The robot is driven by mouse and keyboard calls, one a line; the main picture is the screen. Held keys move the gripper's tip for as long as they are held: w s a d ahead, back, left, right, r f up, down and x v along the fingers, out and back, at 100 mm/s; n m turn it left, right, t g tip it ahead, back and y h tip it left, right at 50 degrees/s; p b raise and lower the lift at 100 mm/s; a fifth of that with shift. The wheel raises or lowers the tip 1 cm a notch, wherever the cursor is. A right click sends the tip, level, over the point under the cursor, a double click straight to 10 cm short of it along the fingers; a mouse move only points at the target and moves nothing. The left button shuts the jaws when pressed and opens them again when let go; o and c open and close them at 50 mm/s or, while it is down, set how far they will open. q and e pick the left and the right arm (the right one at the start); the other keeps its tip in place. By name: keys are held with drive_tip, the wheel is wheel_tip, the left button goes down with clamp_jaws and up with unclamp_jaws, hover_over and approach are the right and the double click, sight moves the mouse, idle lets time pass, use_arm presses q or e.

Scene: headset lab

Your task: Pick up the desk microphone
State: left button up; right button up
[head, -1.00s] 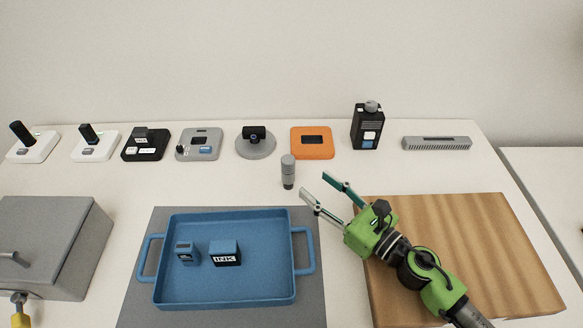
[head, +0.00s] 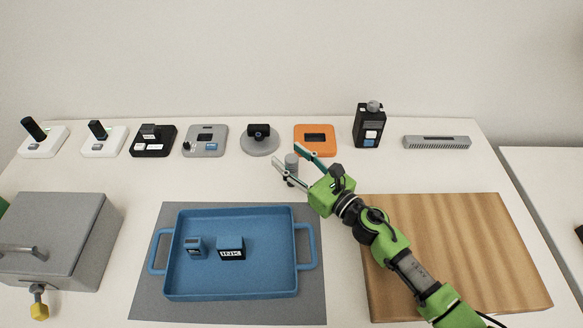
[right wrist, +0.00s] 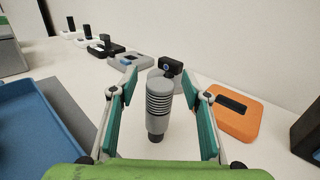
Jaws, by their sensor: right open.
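The desk microphone is a small grey cylinder with a ribbed upper part and a dark base. It stands upright on the white table in the head view (head: 291,162), partly hidden by a finger of my right gripper. My right gripper (head: 290,165) is open, its two fingers on either side of the microphone. In the right wrist view the microphone (right wrist: 158,103) stands between the teal-padded fingers (right wrist: 160,110), with a gap showing on each side. A small bit of green at the left edge of the head view may be my left arm; my left gripper is not visible.
Behind the microphone stand a round grey stand with a black camera (head: 259,142) and an orange box (head: 316,141). A blue tray (head: 240,293) holding two small blocks lies in front. A wooden board (head: 470,250) is at right, a grey lidded box (head: 60,240) at left.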

drive_tip(key=shift+c, duration=0.4)
drive_tip(key=c, duration=1.2)
drive_tip(key=shift+o, duration=0.2)
